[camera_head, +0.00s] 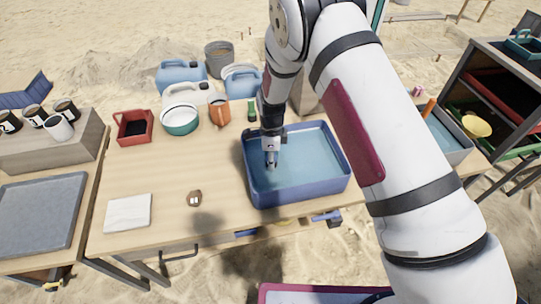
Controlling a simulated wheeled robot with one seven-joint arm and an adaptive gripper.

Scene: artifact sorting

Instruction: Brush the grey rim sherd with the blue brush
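My gripper (271,162) points down over the blue tub (297,193), which looks filled with water. The view is too small to show whether its fingers are open or shut, or whether they hold anything. I cannot clearly make out the grey rim sherd. A small brownish piece with pale marks (194,199) lies on the table left of the tub, but I cannot tell what it is. I cannot pick out the blue brush with certainty.
A folded white cloth (128,213) lies at the front left of the wooden table (165,172). A red tray (134,127), a green-and-white bowl (180,120) and an orange mug (219,111) stand behind. The table's left middle is clear.

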